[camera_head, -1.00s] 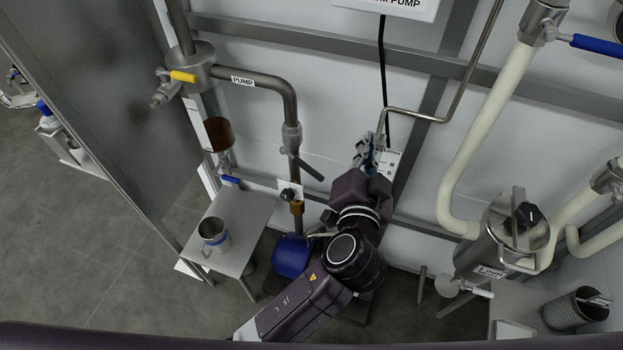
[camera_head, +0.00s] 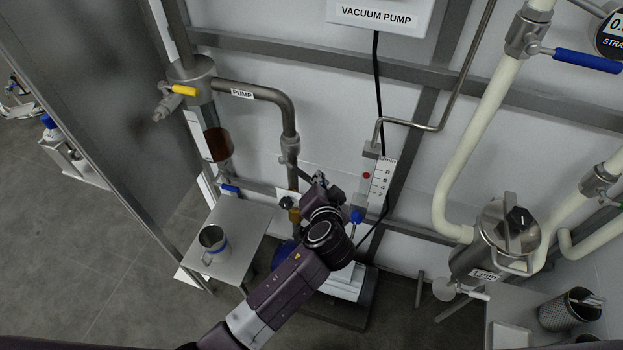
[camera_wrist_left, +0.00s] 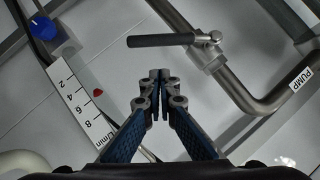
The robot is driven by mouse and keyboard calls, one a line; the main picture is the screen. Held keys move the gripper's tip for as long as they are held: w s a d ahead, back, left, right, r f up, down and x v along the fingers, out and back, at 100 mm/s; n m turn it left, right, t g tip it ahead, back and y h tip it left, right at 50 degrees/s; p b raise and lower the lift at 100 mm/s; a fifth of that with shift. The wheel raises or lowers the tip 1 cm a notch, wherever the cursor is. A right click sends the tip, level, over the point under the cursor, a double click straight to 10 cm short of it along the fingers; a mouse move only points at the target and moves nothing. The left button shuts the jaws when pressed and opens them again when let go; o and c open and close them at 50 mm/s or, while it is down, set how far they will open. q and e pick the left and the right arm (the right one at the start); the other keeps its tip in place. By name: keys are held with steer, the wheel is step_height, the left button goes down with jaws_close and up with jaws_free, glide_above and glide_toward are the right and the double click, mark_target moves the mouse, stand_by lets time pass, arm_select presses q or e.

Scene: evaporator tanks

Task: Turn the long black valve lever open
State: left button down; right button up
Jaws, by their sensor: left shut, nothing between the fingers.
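The long black valve lever (camera_wrist_left: 160,40) shows in the left wrist view, reaching left from a metal valve on the bent steel pipe (camera_wrist_left: 235,85). In the head view the gripper and wrist largely cover the lever. The same pipe, labelled PUMP, shows there (camera_head: 287,112). My left gripper (camera_wrist_left: 158,76) is shut and empty. In the wrist view its fingertips lie just below the lever; I see no clear contact. In the head view the left gripper (camera_head: 315,182) is beside the lower pipe. My right gripper is not in view.
A flow meter (camera_head: 376,178) with a blue knob (camera_head: 357,215) stands right of my gripper. A yellow-handled valve (camera_head: 184,90) is at upper left. A small table (camera_head: 250,222) with a metal cup (camera_head: 213,242) stands left. A steel filter housing (camera_head: 490,245) is at right.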

mark_target(312, 182)
arm_select(q)
steer(key=shift+w+a+f+p, duration=0.15)
steer(key=shift+w+a+f, duration=0.2)
steer(key=shift+f, duration=0.2)
steer(key=shift+w+a+f+p, duration=0.15)
steer(key=shift+w+a+f, duration=0.15)
steer(key=shift+f, duration=0.25)
steer(key=shift+w+a+f+p, duration=0.15)
steer(key=shift+w+a+f, duration=0.15)
steer(key=shift+f, duration=0.25)
steer(key=w+a+f+m+t+y+b, duration=0.1)
steer(key=a+f+m+t+y+b, duration=0.2)
steer(key=b, duration=1.2)
steer(key=shift+w+a+f+m+y, duration=0.25)
steer(key=shift+a+f+m, duration=0.85)
steer(key=shift+f, duration=0.6)
steer(key=shift+a, duration=0.3)
